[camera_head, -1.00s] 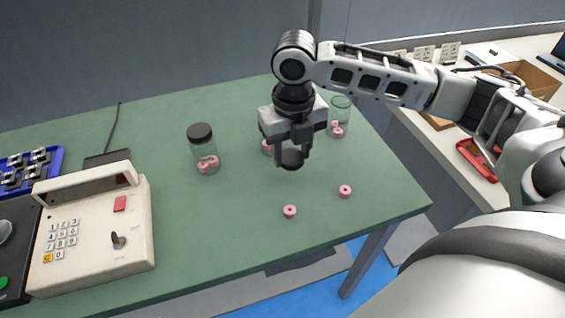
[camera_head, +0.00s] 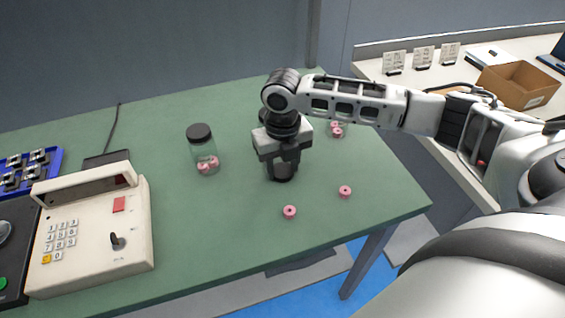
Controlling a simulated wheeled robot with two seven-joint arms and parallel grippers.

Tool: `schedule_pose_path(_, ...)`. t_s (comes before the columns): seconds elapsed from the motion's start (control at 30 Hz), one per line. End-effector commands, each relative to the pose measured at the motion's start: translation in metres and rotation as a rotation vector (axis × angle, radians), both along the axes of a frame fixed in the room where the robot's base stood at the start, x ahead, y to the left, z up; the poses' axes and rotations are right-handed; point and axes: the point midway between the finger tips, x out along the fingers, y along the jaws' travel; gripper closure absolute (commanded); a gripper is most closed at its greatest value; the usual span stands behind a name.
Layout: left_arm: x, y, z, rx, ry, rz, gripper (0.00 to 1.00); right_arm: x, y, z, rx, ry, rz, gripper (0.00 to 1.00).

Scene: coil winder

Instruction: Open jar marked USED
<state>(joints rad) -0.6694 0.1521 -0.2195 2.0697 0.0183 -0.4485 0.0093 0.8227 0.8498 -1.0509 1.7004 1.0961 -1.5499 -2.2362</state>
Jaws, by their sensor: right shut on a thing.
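My right gripper (camera_head: 283,168) is low over the middle of the green table (camera_head: 225,235), with a dark lid-like disc held between its fingers. The disc is now mostly hidden, and I cannot tell whether it touches the table. A clear jar (camera_head: 205,152) with a black lid (camera_head: 199,131) stands upright left of the gripper, with pink rings inside. Another clear jar (camera_head: 338,130) with pink rings stands behind my right arm, which covers its top. No marking on either jar is readable. My left gripper is not in view.
Two loose pink rings, one nearer (camera_head: 289,212) and one to the right (camera_head: 345,191), lie in front of the gripper. A beige keypad machine (camera_head: 95,235) fills the table's left. A white bench (camera_head: 465,105) with a cardboard box (camera_head: 518,85) stands at right.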

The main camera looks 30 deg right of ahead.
Motion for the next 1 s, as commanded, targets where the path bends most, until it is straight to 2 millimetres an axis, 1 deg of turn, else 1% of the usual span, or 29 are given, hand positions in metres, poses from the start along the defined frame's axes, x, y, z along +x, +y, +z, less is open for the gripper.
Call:
schedule_pose_path(0.03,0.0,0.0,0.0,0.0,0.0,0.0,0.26,0.0,0.0,-0.002,0.0,0.002,0.0,0.84)
schedule_pose_path(0.07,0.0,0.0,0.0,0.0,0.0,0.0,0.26,0.0,0.0,-0.002,0.0,0.001,0.001,0.48)
schedule_pose_path(0.1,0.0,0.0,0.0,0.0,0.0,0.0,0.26,0.0,0.0,-0.002,0.0,0.001,0.001,0.37)
schedule_pose_path(0.13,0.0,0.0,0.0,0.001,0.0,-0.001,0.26,0.0,0.0,-0.002,0.0,0.001,0.001,0.35)
schedule_pose_path(0.4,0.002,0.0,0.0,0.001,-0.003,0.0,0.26,0.0,0.0,-0.001,0.0,0.001,0.0,0.35)
schedule_pose_path(0.47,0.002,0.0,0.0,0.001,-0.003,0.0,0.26,0.0,0.0,0.002,0.0,-0.001,0.0,0.35)
schedule_pose_path(0.53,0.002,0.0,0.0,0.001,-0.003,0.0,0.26,0.0,0.0,0.01,0.002,-0.002,0.0,0.35)
schedule_pose_path(0.67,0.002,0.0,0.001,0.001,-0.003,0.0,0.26,0.001,0.0,0.033,0.0,-0.004,0.001,0.35)
schedule_pose_path(0.9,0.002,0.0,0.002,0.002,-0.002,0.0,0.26,0.001,0.0,0.085,0.001,-0.003,-0.001,0.35)
schedule_pose_path(1.0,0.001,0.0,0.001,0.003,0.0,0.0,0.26,0.0,0.0,0.102,0.001,-0.002,0.0,0.35)
